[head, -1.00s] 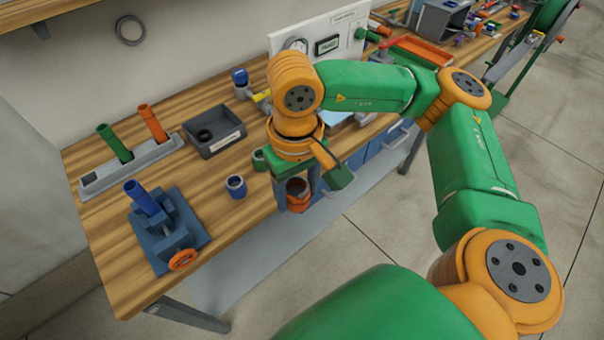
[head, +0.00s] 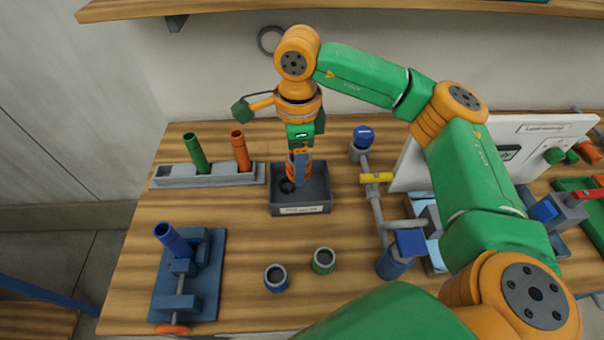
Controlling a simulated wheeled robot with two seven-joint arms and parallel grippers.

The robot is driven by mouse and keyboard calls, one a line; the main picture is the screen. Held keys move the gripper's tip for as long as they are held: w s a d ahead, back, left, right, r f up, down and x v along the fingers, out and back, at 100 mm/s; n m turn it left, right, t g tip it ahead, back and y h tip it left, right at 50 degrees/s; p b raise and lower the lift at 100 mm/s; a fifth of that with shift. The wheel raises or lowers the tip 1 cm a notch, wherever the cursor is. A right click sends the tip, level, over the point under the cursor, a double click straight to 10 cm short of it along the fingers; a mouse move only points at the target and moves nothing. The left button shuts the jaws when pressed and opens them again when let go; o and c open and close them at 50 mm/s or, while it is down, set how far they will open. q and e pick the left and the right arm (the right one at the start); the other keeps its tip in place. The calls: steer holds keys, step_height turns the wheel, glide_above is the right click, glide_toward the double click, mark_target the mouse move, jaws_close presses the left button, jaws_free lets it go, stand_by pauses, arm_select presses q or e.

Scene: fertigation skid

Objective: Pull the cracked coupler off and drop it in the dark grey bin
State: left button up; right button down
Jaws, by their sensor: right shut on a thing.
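My right gripper (head: 299,172) points down over the dark grey bin (head: 302,209), which has a white label on its front. It is shut on an orange coupler (head: 291,166), partly hidden by the fingers. The coupler is at or just above the bin's opening; I cannot tell whether it touches the bin. Any crack is too small to see. My left gripper is out of view.
A blue coupler (head: 276,278) and a green coupler (head: 323,261) stand in front of the bin. A grey rack (head: 210,177) holds green and orange pipes. A blue vise (head: 186,275) holds a blue pipe. Grey piping with a yellow-handled valve (head: 376,178) stands right of the bin.

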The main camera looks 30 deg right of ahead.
steer(key=w+d+f+m+b, duration=0.2)
steer(key=w+f+m+b, duration=0.2)
steer(key=m, duration=1)
step_height(320, 180, down, 3)
steer(key=shift+d+r+b, duration=0.1)
steer(key=shift+d+b, duration=0.15)
steer(key=shift+b, duration=0.75)
steer(key=shift+c, duration=0.3)
jaws_free()
step_height(320, 180, up, 7)
steer(key=shift+b, duration=0.4)
